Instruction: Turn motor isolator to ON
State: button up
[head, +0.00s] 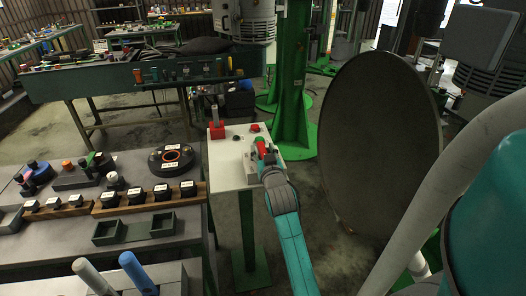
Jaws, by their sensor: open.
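The motor isolator is most likely the grey box (250,166) with a red handle (261,147) on the white top (225,178) of a green pedestal. My gripper (267,161) is at the isolator, close to the red handle, and overlaps it in the head view. It is open. The gripper and my teal arm hide part of the box. I cannot tell whether the fingers touch the handle, and the ON and OFF marks are too small to read.
A green column (291,90) stands behind. A large dark disc (377,145) is at the right. A bench with parts (165,245) is at the left.

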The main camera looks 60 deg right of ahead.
grip_shut()
jog(key=shift+f+m+g+h, duration=0.15)
jog(key=shift+m+g+h, duration=0.65)
jog(key=shift+g, duration=0.4)
jog(key=shift+m+g, duration=0.3)
jog(key=shift+m+g+h, duration=0.9)
jog(key=shift+m+g, duration=0.2)
jog(key=shift+g, duration=0.4)
